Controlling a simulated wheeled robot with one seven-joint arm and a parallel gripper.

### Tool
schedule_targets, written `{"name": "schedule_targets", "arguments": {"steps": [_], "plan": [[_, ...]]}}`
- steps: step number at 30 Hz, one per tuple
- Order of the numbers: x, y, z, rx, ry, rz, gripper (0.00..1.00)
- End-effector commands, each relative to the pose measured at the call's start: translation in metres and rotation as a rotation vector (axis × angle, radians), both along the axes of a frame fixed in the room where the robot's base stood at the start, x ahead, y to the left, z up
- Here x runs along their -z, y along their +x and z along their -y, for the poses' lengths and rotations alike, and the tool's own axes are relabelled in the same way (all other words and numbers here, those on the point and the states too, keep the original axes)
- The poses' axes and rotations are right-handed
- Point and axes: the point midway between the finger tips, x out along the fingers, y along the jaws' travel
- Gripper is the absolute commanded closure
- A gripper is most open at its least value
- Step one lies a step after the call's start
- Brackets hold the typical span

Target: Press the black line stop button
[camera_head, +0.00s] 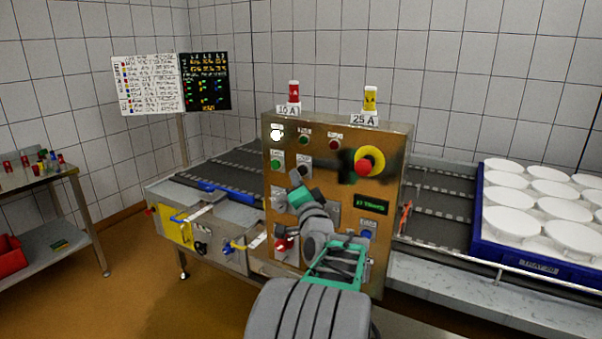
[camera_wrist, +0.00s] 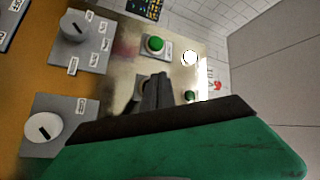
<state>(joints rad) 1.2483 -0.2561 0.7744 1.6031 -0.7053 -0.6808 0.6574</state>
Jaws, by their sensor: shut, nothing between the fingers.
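The control panel (camera_head: 340,130) is a brassy metal cabinet front. A dark button (camera_head: 304,169), which looks like the black line stop button, sits right of a green button (camera_head: 275,163). My gripper (camera_head: 294,177) is shut and empty, its tips in front of the panel just below and left of the dark button. In the wrist view the shut fingers (camera_wrist: 155,90) point at the panel beside the green button (camera_wrist: 155,45) and cover most of the dark button's place. I cannot tell whether the tips touch it.
A red emergency stop (camera_head: 364,168) on a yellow ring is right of my gripper. Grey rotary switches (camera_wrist: 75,27) are close by. A white lamp (camera_head: 277,134) glows above. A conveyor (camera_head: 230,167) runs behind, with a blue tray (camera_head: 478,225) of white moulds at right.

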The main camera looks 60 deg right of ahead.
Motion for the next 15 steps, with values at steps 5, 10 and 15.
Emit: {"name": "schedule_targets", "arguments": {"steps": [5,10,15], "plan": [[0.0,0.0,-0.004,-0.001,-0.001,0.001,1.0],[-0.001,-0.002,-0.021,-0.001,-0.001,0.001,1.0],[-0.001,-0.003,-0.038,-0.001,-0.001,0.001,1.0]]}}
